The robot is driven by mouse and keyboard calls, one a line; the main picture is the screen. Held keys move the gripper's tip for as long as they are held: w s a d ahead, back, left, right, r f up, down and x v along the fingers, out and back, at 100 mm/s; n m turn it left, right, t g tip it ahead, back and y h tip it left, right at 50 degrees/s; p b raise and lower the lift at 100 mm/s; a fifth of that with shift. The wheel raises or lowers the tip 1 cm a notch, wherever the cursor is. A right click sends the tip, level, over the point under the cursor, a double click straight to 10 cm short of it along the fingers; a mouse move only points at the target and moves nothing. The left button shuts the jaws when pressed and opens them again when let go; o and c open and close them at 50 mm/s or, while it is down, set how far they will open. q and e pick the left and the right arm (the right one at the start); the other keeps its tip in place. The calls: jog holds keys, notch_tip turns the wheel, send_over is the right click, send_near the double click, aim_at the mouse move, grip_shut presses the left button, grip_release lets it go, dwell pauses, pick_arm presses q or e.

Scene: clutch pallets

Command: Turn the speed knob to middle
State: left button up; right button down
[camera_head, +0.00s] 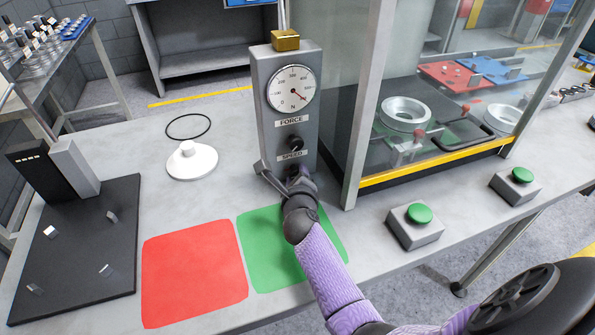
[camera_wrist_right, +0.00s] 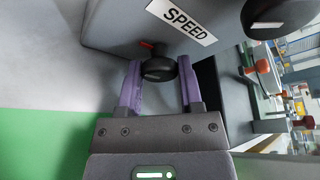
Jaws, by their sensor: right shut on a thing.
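The grey control box (camera_head: 262,110) stands on the table with a round dial above a FORCE label and a SPEED label (camera_head: 292,156). The speed knob (camera_wrist_right: 157,70), black with a small red pointer, shows in the right wrist view below the SPEED label (camera_wrist_right: 182,20). My right gripper (camera_wrist_right: 158,80) is shut on it, one purple finger on each side. In the head view the right gripper (camera_head: 291,180) is at the lower front of the box and largely hides this knob. My left gripper is not in view.
The force knob (camera_head: 295,143) sits just above the SPEED label. A glass enclosure (camera_head: 350,100) stands close right of the box. Green buttons (camera_head: 418,213) are farther right. Red (camera_head: 195,270) and green (camera_head: 262,250) mats and a white disc (camera_head: 192,163) lie left and in front.

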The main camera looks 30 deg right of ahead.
jog(key=m+y+p, duration=0.1)
jog(key=m+p, duration=0.1)
jog(key=p, duration=0.1)
jog(key=m+y+p, duration=0.1)
jog(key=p, duration=0.2)
jog(key=shift+r+m+y, duration=0.3)
jog(key=shift+m, duration=0.1)
jog(key=shift+f+m+y+p, duration=0.15)
jog(key=shift+m+y+p, duration=0.45)
jog(key=shift+m+p, duration=0.5)
jog(key=shift+d+m+y+p, duration=0.1)
jog(key=shift+m+y+p, duration=0.25)
jog(key=shift+p, duration=0.2)
jog(key=shift+f, duration=0.1)
jog(key=c, duration=0.5)
grip_release()
jog(key=shift+c, duration=0.2)
jog(key=shift+s, duration=0.1)
